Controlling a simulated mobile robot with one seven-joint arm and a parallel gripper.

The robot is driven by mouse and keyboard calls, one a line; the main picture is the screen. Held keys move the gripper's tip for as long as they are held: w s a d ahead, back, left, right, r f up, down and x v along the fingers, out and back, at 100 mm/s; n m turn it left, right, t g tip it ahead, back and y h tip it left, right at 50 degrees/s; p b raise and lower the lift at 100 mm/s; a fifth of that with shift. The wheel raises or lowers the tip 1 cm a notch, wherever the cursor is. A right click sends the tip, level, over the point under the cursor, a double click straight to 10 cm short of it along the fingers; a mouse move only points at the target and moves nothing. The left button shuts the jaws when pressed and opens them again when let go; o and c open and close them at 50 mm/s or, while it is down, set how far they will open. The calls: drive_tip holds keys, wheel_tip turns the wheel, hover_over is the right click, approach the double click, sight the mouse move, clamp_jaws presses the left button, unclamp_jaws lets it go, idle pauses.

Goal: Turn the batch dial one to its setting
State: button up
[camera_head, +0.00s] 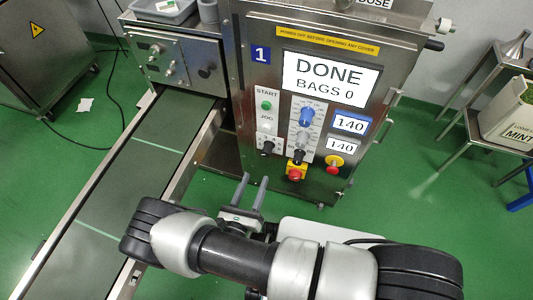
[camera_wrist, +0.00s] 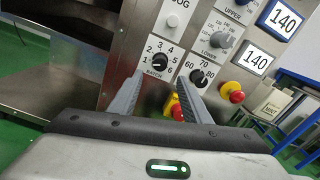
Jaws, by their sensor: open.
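The batch dial (camera_wrist: 160,62), a small black knob with numbers around it and "BATCH" below, is on the steel front of machine 1. In the head view the batch dial (camera_head: 268,147) sits below the START and JOG controls. Its exact pointer setting is too small to tell. My gripper (camera_wrist: 160,80) is open and empty, its two grey fingers pointing at the panel, with the dial showing between and beyond the fingertips. In the head view my gripper (camera_head: 253,180) is apart from the panel, below and slightly left of the dial.
A second black dial (camera_wrist: 199,76) marked 60 to 80 is just right of the batch dial. A red stop button (camera_head: 295,173) on a yellow block protrudes below it; another red button (camera_head: 334,164) is farther right. A conveyor (camera_head: 140,178) runs left. The screen (camera_head: 330,80) reads "DONE BAGS 0".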

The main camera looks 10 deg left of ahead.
sight(265, 154)
drive_tip(key=w, duration=0.4)
drive_tip(key=w+b, duration=0.1)
drive_tip(key=w, duration=0.3)
drive_tip(key=w+d, duration=0.1)
drive_tip(key=w, duration=0.3)
drive_tip(key=shift+w+b, duration=0.1)
drive_tip(key=shift+b, duration=0.2)
drive_tip(key=c, duration=1.1)
